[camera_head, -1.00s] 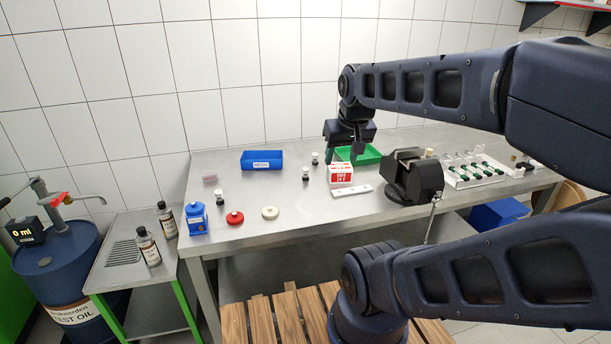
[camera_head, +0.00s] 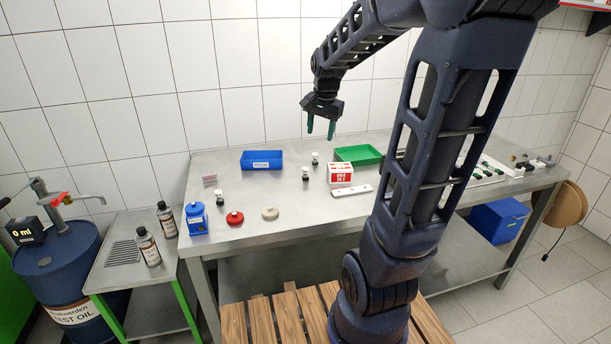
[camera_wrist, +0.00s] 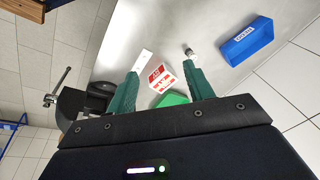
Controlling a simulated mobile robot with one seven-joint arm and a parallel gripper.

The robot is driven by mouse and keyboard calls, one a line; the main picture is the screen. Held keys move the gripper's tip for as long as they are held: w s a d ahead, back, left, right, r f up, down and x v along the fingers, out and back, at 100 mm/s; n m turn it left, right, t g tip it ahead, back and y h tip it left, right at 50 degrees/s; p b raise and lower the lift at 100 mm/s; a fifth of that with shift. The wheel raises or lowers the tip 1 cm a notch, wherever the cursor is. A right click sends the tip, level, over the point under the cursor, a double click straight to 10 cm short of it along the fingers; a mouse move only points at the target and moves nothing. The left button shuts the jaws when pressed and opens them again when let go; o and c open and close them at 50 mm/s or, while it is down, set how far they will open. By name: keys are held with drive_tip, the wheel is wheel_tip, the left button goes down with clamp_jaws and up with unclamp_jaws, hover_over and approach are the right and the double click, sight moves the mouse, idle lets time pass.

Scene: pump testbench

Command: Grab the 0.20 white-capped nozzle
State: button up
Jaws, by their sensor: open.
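Three small black pieces with pale caps stand on the steel bench: one at the back (camera_head: 315,159), one in the middle (camera_head: 305,173) and one at the left (camera_head: 219,198). No 0.20 marking is legible on any, so I cannot tell which is the named nozzle. My gripper (camera_head: 320,133) is open and empty, green fingers pointing down, above the back of the bench. In the wrist view my gripper (camera_wrist: 159,71) has its fingers wide apart. One small capped piece (camera_wrist: 190,52) shows there beyond the right fingertip, apart from it.
A red-and-white box (camera_head: 341,173) and a flat white strip (camera_head: 352,191) lie near the middle piece. A green bin (camera_head: 358,154) and a blue bin (camera_head: 262,160) are at the back. A blue container (camera_head: 196,218), red disc (camera_head: 235,217) and cream disc (camera_head: 270,213) are front left. My arm hides the vise (camera_wrist: 72,104) in the head view.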

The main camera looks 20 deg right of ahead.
drive_tip(key=w+f+m+g, duration=0.2)
drive_tip(key=w+f+m, duration=0.5)
drive_tip(key=w, duration=0.6)
drive_tip(key=m, duration=0.3)
hover_over(305, 168)
drive_tip(key=shift+g, duration=0.3)
wheel_tip(305, 168, down, 10)
drive_tip(key=shift+s+d+r, duration=0.1)
drive_tip(key=shift+w+f+m, duration=0.25)
drive_tip(key=shift+f+m, duration=0.05)
drive_tip(key=shift+f, duration=0.2)
wheel_tip(305, 168, down, 11)
drive_tip(key=shift+s+r, duration=0.15)
drive_tip(key=shift+r, duration=0.05)
drive_tip(key=shift+c, duration=0.2)
drive_tip(key=c, duration=1)
